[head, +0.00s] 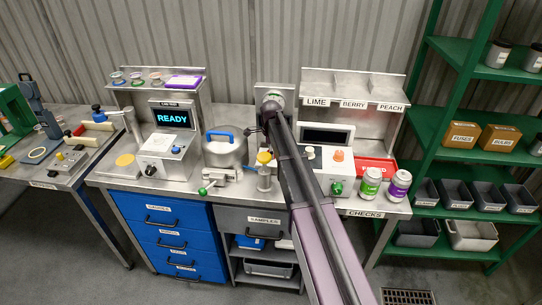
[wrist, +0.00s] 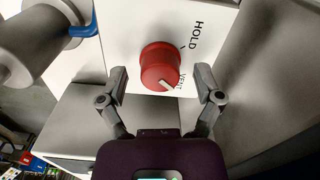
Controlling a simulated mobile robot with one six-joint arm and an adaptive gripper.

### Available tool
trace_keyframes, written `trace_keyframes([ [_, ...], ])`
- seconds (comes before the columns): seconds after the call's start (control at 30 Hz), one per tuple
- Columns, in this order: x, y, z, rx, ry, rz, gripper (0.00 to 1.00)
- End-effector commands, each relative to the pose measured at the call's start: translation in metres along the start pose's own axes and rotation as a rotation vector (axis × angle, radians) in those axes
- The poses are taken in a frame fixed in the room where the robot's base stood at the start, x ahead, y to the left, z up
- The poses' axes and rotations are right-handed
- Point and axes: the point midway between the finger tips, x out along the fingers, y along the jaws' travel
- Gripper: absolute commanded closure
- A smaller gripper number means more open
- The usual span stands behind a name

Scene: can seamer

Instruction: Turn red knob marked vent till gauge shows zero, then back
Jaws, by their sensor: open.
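The red knob (wrist: 160,66) sits on a white panel (wrist: 125,25) in the wrist view, with the words HOLD and VENT printed to its right. Its white pointer line is at the lower right side, towards VENT and away from the HOLD tick. My gripper (wrist: 161,72) is open, with one finger on each side of the knob and a visible gap to it. In the head view my arm reaches to a grey upright panel at the back of the bench and hides the knob. I cannot make out a gauge reading in either view.
A blue-handled metal pot (head: 224,150) and a box with a READY screen (head: 172,118) stand left of my arm. A white box with a dark display (head: 326,135) stands close on its right. In the wrist view a grey cylinder (wrist: 35,42) is at the upper left.

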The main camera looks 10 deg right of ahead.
Motion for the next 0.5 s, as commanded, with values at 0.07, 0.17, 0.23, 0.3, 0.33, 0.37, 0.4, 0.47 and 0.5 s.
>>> trace_keyframes([
  [0.07, 0.0033, 0.0, 0.0, 0.0, 0.0, 0.0, 0.16],
  [0.17, 0.0039, 0.0, 0.0, 0.0, 0.0, 0.0, 0.16],
  [0.23, 0.0039, 0.0, 0.0, 0.0, 0.0, 0.0, 0.16],
  [0.3, 0.0037, 0.0, 0.0, 0.0, 0.0, 0.0, 0.16],
  [0.33, 0.0036, 0.0, 0.0, 0.0, 0.0, 0.0, 0.16],
  [0.37, 0.0036, 0.0, 0.0, 0.0, 0.0, 0.0, 0.16],
  [0.4, 0.0036, 0.0, 0.0, 0.0, 0.0, 0.0, 0.16],
  [0.47, 0.0036, 0.0, 0.0, 0.0, 0.0, 0.0, 0.16],
  [0.5, 0.0036, 0.0, 0.0, 0.0, 0.0, 0.0, 0.28],
])
